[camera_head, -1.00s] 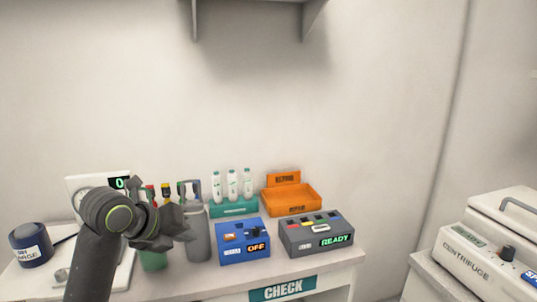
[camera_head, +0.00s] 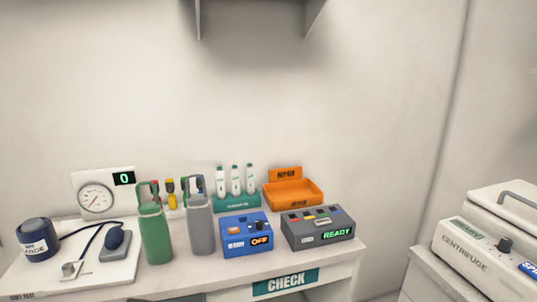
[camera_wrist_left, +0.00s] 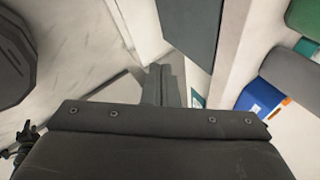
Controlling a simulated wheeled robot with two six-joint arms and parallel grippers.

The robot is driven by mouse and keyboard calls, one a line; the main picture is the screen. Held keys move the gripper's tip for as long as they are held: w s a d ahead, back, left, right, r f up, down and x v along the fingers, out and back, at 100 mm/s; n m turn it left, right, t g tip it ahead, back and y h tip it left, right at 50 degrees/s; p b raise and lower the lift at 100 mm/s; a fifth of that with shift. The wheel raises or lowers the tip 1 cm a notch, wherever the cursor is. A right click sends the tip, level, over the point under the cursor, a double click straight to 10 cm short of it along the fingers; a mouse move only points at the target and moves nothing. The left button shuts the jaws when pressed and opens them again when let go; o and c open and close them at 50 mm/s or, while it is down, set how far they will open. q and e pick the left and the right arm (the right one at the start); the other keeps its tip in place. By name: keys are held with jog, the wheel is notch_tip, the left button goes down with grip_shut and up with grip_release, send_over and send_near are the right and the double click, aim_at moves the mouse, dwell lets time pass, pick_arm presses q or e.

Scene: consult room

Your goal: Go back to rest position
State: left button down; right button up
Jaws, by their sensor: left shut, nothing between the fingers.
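My left gripper (camera_wrist_left: 164,86) shows in the left wrist view, shut with nothing between its fingers. It is clear of the objects on the counter and points past the counter's front. In the head view neither gripper is in view, and the space above the counter (camera_head: 190,283) is free of my arms. My right gripper is in no frame.
On the counter stand a gauge panel (camera_head: 97,196), a green bottle (camera_head: 156,236), a grey bottle (camera_head: 201,228), a blue box (camera_head: 246,236), a dark READY box (camera_head: 318,230) and an orange tray (camera_head: 292,194). A centrifuge (camera_head: 480,254) stands at right.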

pick_arm(q)
jog(key=s+a+f+n+g+y, duration=0.15)
jog(key=s+f+n, duration=0.25)
jog(key=s+n, duration=0.4)
jog(key=s+a+f+n+g+y, duration=0.1)
jog(key=s+a+f+n, duration=0.3)
jog(key=s, duration=0.5)
jog(key=s+a+f+n+g+y, duration=0.15)
jog(key=s+f+n, duration=0.25)
jog(key=s+n, duration=0.45)
notch_tip(320, 180, down, 24)
jog(key=a, duration=0.2)
jog(key=s+d+f+g, duration=0.1)
jog(key=s+f, duration=1.4)
jog(key=shift+s+d+f+m+g+h, duration=0.2)
jog(key=shift+d+m+g+h, duration=0.1)
jog(key=shift+m, duration=0.05)
